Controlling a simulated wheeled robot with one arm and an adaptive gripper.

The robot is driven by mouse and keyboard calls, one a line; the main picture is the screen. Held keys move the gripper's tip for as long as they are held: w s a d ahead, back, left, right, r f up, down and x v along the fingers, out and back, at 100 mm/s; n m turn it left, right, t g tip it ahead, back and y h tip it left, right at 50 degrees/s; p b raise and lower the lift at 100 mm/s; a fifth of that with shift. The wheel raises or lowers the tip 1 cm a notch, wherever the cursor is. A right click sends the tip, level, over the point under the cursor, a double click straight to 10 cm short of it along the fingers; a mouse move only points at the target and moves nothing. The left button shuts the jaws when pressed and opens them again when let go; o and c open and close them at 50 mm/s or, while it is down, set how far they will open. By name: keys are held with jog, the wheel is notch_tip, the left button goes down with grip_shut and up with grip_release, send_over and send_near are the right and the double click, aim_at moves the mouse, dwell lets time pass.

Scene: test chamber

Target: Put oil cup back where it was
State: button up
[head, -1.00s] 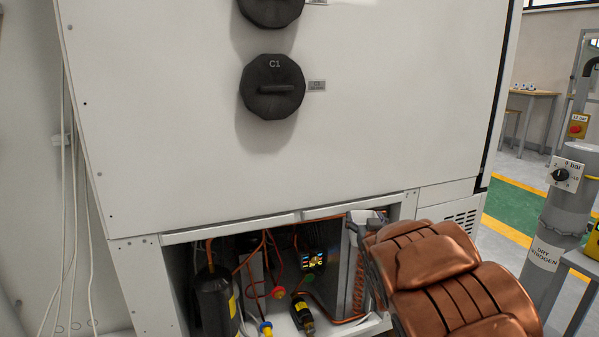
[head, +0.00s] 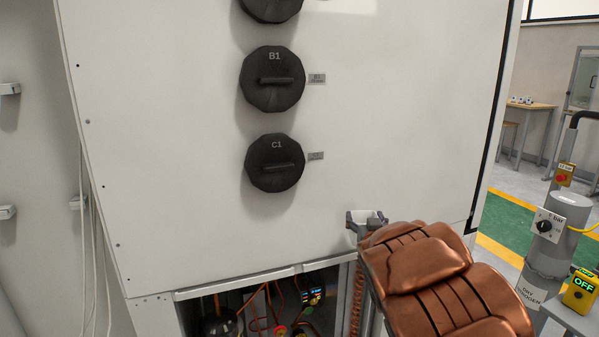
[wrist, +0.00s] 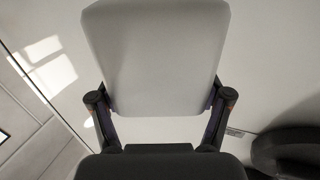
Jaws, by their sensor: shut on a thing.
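My gripper (head: 366,222) is at the lower right of the white cabinet front in the head view, at the end of my copper-coloured arm. In the wrist view its two dark fingers (wrist: 160,108) are shut on a pale grey, smooth, rounded block-like thing (wrist: 155,55), which I take to be the oil cup. The cup's inside and any contents are hidden.
Black round covers marked B1 (head: 273,79) and C1 (head: 274,163) stick out of the cabinet (head: 180,120). Below is an open bay with pipes and a gauge (head: 313,296). A grey nitrogen cylinder (head: 553,240) and a yellow box reading OFF (head: 579,291) stand at right.

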notch_tip(320, 180, up, 14)
jog(key=p, duration=1.2)
jog(key=shift+f, duration=0.1)
